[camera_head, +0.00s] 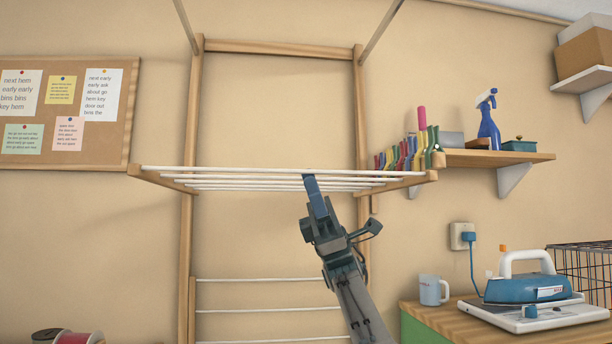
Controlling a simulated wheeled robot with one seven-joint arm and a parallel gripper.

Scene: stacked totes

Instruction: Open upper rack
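The upper rack (160,174) is a wooden frame with several white rods. It juts out from a wooden wall frame (197,120) and looks close to level, held by slanted struts from above. My gripper (311,184) is at the rack's front rod, near the middle, with its blue fingertip part touching or just in front of the rod. The fingers overlap in this view, so I cannot tell whether they are closed around the rod. A lower rack (270,281) with white rods lies flat against the wall frame below.
A shelf (510,158) at right holds a blue spray bottle (489,120). An iron (525,285) and a mug (432,290) stand on a wooden counter (440,318) at lower right. A cork board (120,150) hangs at left.

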